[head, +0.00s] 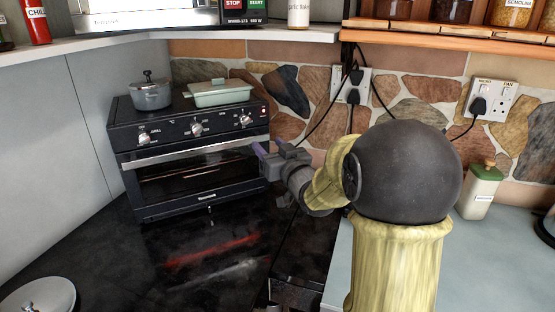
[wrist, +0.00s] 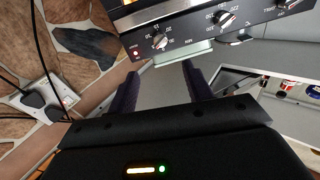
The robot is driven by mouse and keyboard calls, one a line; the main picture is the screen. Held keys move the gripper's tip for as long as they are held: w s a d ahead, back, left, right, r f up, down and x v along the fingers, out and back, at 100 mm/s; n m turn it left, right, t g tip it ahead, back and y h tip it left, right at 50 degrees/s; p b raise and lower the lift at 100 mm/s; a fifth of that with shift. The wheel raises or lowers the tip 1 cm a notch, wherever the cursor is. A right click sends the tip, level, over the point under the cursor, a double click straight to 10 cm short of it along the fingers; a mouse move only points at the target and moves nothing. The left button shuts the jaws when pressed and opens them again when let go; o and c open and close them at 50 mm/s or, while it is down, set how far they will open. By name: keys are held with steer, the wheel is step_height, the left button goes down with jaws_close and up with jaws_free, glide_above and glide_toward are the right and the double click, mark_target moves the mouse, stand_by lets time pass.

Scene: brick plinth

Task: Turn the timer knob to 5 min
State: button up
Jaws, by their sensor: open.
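A black toaster oven (head: 190,205) stands on the dark counter, with three silver knobs along its upper front panel. The right knob (head: 245,120), nearest a small red light, appears to be the timer knob; its marks are too small to read with certainty. It also shows in the wrist view (wrist: 160,41), just beyond the fingertips. My gripper (head: 261,148) is in front of the oven's right end, a little below that knob. In the wrist view my gripper (wrist: 160,72) has its two dark purple fingers apart with nothing between them. It appears apart from the knob.
A grey pot (head: 151,95) and a pale green lidded dish (head: 218,93) stand on the oven. The oven's door handle (head: 190,149) runs below the knobs. Plugs and cables hang from a wall socket (head: 350,84) behind my arm. The counter before the oven is clear.

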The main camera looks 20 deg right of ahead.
steer(key=v, duration=0.3)
steer(key=shift+s+d, duration=0.1)
steer(key=shift+s, duration=0.25)
steer(key=shift+f, duration=0.1)
steer(key=s+f+m+g+h+p, duration=0.2)
steer(key=s+f+g+h+p, duration=0.3)
steer(key=s+f+g, duration=0.45)
steer(key=s+a+f+g+p, duration=0.2)
steer(key=s+g, duration=0.1)
steer(key=s, duration=0.4)
steer(key=s+a+f+g+y+p, duration=0.1)
steer(key=s+a+f+g+p, duration=0.1)
steer(key=s, duration=0.5)
steer(key=shift+g, duration=0.85)
